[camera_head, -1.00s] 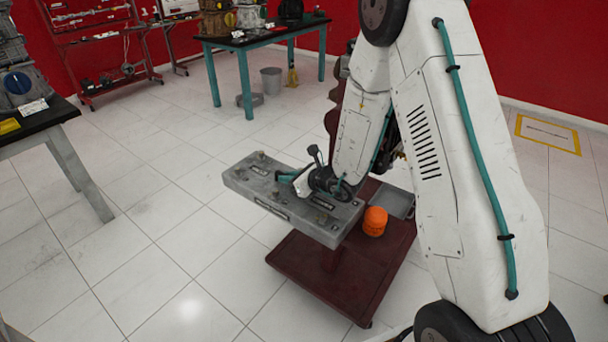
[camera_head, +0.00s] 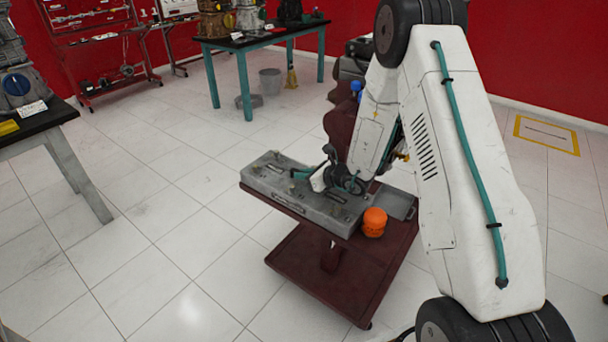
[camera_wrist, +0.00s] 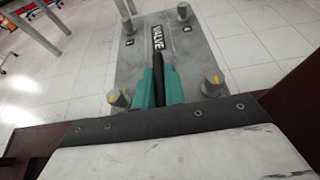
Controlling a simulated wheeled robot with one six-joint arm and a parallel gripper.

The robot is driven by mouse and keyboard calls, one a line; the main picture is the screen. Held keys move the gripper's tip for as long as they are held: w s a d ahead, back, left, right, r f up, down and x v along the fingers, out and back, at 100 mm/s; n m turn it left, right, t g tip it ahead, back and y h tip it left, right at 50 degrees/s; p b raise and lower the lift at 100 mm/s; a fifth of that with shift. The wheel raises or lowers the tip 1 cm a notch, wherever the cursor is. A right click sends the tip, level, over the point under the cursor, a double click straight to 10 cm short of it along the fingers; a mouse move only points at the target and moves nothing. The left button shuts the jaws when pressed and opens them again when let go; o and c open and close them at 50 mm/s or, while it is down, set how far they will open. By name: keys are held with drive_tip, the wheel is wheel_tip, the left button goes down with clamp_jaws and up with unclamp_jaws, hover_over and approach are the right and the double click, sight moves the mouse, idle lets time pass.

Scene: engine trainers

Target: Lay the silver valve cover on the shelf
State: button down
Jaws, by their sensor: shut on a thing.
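My gripper (camera_head: 303,174) is shut on the cover from above. In the wrist view, the teal fingers (camera_wrist: 160,86) are closed at the middle of the cover (camera_wrist: 205,55), beside the word "VALVE". My wrist hides the cover's near end.
An orange cylinder (camera_head: 374,222) and a grey tray (camera_head: 400,203) stand on the shelf to the right of the cover. The cart's lower shelf (camera_head: 325,287) looks empty. Tables stand at the left (camera_head: 50,135) and back (camera_head: 262,37). Floor left of the cart is clear.

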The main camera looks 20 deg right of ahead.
drive_tip(key=c, duration=1.5)
unclamp_jaws()
drive_tip(key=shift+f, duration=0.1)
